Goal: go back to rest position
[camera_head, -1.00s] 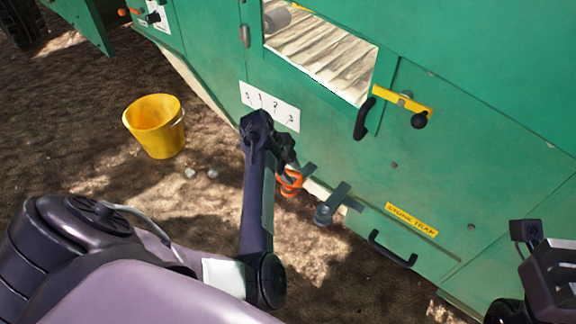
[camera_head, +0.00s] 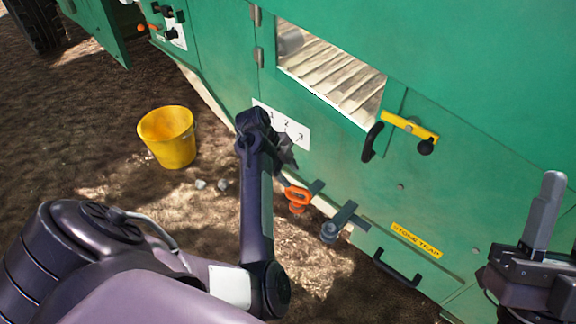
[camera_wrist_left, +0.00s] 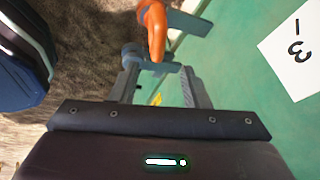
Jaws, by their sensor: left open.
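My left gripper (camera_head: 286,160) is at the end of the dark arm in the middle of the head view, in front of the green machine's lower side. It is open and empty. In the left wrist view its two fingers (camera_wrist_left: 160,82) stand apart. The orange handle (camera_head: 298,197) is just below the gripper in the head view. In the wrist view the orange handle (camera_wrist_left: 154,30) lies just beyond the fingertips. My right gripper (camera_head: 535,245) is at the lower right edge, with one grey finger pointing up; its jaw opening is unclear.
The green machine (camera_head: 340,180) fills the right side, with a grey lever (camera_head: 345,218), a black stone trap handle (camera_head: 397,268), and a yellow latch (camera_head: 410,127). A yellow bucket (camera_head: 170,140) stands on the soil at left, near several small stones. The soil around it is open.

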